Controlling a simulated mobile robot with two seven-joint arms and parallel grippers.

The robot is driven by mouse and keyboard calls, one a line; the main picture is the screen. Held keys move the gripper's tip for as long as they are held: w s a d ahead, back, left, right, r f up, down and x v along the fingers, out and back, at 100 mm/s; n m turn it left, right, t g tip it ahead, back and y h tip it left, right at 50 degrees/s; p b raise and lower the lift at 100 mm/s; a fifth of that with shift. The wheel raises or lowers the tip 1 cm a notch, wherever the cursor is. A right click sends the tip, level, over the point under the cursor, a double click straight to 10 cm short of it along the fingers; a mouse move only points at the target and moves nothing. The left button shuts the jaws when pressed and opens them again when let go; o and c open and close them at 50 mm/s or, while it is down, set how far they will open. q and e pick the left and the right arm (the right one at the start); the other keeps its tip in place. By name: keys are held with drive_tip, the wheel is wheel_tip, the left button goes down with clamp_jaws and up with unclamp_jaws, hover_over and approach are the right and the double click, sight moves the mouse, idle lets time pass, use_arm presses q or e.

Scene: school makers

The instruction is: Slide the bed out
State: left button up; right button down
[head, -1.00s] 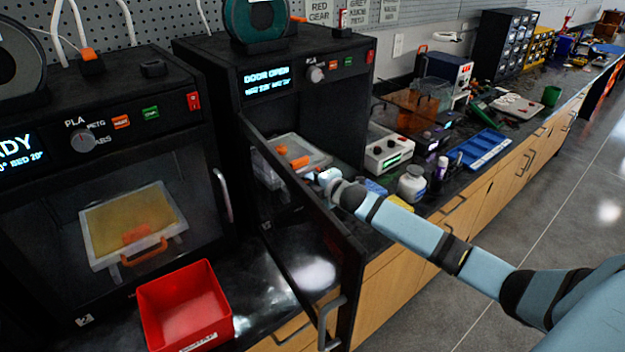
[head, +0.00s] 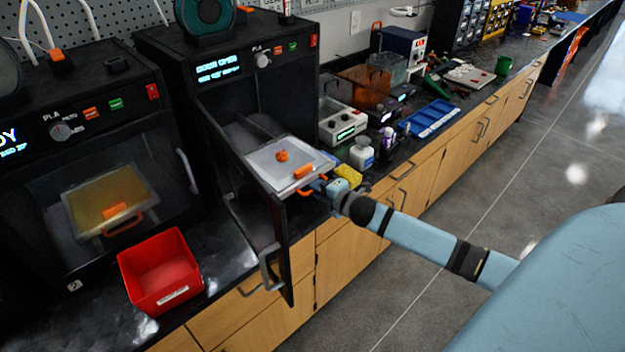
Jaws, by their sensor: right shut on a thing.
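The print bed (head: 265,172) is a pale square plate that sticks out of the open printer (head: 240,75) on the right, past the front opening. Small orange printed pieces (head: 282,156) lie on it. My right gripper (head: 322,188) is at the bed's front edge, shut on its orange handle (head: 305,194); the fingers are partly hidden. The printer's door (head: 240,190) stands open to the left of the bed. My left gripper is not in view.
A second printer (head: 100,150) with a shut door stands at left, with a red bin (head: 160,271) before it. A white bottle (head: 362,152) and yellow sponge (head: 348,175) are close to the bed's right side. The floor at right is clear.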

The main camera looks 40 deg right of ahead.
drive_tip(key=shift+s, duration=0.65)
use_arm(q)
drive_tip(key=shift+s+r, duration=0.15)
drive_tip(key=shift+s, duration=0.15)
use_arm(e)
drive_tip(key=shift+f, duration=0.1)
drive_tip(key=shift+s+f, duration=0.1)
drive_tip(key=c, duration=1.5)
unclamp_jaws()
drive_tip(key=shift+o, duration=1.4)
drive_tip(key=shift+s, duration=0.15)
drive_tip(key=shift+s+r, duration=0.1)
drive_tip(key=shift+r, duration=0.1)
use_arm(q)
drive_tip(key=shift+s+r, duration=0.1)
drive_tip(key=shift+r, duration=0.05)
